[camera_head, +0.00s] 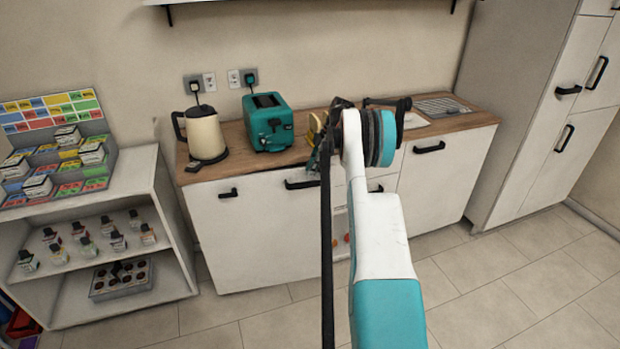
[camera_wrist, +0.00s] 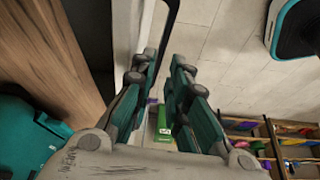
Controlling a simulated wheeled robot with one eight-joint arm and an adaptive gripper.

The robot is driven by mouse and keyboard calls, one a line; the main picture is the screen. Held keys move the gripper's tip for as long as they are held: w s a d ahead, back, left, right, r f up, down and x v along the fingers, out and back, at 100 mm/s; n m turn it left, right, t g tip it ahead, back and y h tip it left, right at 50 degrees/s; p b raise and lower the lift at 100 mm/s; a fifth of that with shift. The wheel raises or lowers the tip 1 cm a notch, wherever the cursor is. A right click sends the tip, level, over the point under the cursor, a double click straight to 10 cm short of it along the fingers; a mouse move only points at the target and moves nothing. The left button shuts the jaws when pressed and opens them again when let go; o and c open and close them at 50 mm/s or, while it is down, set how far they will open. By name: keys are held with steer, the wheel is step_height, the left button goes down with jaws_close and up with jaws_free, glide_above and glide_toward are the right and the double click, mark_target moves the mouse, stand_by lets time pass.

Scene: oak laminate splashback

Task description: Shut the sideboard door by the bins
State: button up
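The white low cabinet (camera_head: 255,235) under the wooden worktop has doors and drawers with black handles. Its wide left front carries a handle (camera_head: 302,184) near its upper right corner; I cannot tell whether this front is slightly ajar. My gripper (camera_head: 320,135) is above the worktop's front edge, partly hidden by my arm. In the wrist view my gripper (camera_wrist: 163,85) has its fingers apart with nothing visible between them. A black handle (camera_wrist: 168,25) on a white front shows beyond the fingertips. I cannot make out bins for certain.
A teal toaster (camera_head: 268,122) and cream kettle (camera_head: 204,134) stand on the worktop (camera_head: 235,150) left of my gripper. An open shelf unit (camera_head: 148,185) with small bottles stands at left. A tall white cupboard (camera_head: 520,110) is at right. The tiled floor (camera_head: 500,270) in front is clear.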

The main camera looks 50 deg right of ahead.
mark_target(331, 172)
steer(key=v, duration=0.6)
steer(key=shift+d+f, duration=0.1)
jaws_close()
steer(key=s+f+m+t+h+p, duration=0.1)
steer(key=s+f+m+h, duration=0.5)
steer(key=s+f+m, duration=0.85)
steer(key=w+d+f+m+b, duration=0.1)
steer(key=w+d+f+b, duration=0.1)
steer(key=w, duration=0.3)
steer(key=w+d+f+m+b, duration=0.2)
steer(key=w+f+b, duration=0.1)
steer(key=w, duration=0.3)
steer(key=shift+d+f, duration=0.3)
steer(key=shift+d, duration=0.1)
